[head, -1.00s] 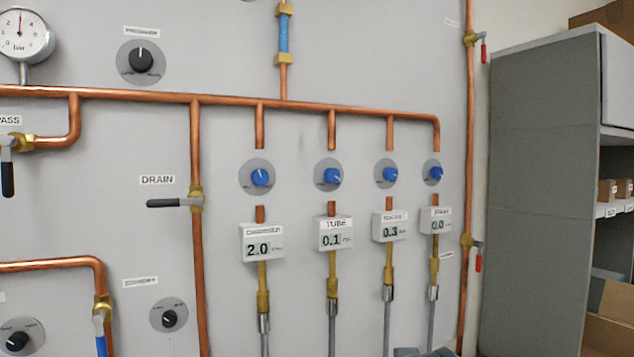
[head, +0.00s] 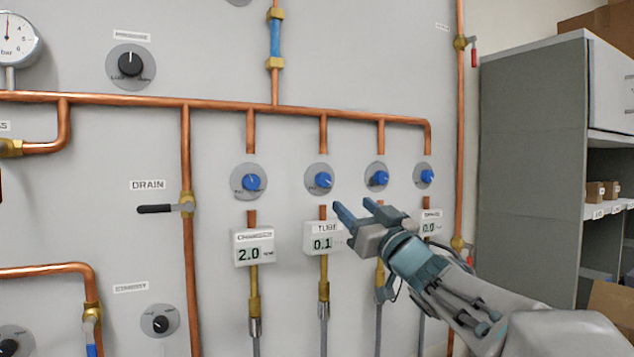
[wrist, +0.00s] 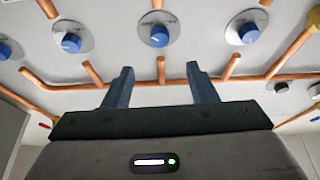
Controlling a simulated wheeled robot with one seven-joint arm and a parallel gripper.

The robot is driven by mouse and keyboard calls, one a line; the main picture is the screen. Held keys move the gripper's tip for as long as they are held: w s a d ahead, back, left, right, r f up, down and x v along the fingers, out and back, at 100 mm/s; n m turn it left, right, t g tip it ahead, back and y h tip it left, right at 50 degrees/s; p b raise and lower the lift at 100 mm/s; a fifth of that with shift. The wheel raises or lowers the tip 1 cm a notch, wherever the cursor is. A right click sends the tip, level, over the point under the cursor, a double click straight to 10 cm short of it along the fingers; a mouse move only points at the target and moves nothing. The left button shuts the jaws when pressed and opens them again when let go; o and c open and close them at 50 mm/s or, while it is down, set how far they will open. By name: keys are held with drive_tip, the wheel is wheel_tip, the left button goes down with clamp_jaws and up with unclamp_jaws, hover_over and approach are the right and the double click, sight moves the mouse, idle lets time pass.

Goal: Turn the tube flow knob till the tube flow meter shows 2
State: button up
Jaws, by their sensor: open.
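The blue tube flow knob (head: 323,180) sits on a round grey plate on the panel, second from left in the row. Its white tube flow meter (head: 322,243) below reads 0.1. My gripper (head: 355,205) is open and empty, below and to the right of the tube knob in the head view, pointing at the panel. In the wrist view, which looks upside down, a blue knob that appears to be the tube knob (wrist: 159,36) lies beyond the gap between the open fingers (wrist: 160,70). No contact with the knob shows.
The chamber knob (head: 251,182) is on the left, its meter (head: 254,250) reading 2.0. Two more blue knobs (head: 378,178) (head: 426,176) are on the right. My gripper hides the third meter. Copper pipes (head: 340,113) cross above. A grey shelf unit (head: 532,150) stands at right.

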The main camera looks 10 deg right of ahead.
sight(326, 180)
drive_tip(key=p+x, duration=0.2)
drive_tip(key=x, duration=0.9)
drive_tip(key=shift+f+p, duration=0.1)
drive_tip(key=shift+p, duration=0.3)
drive_tip(key=c, duration=1)
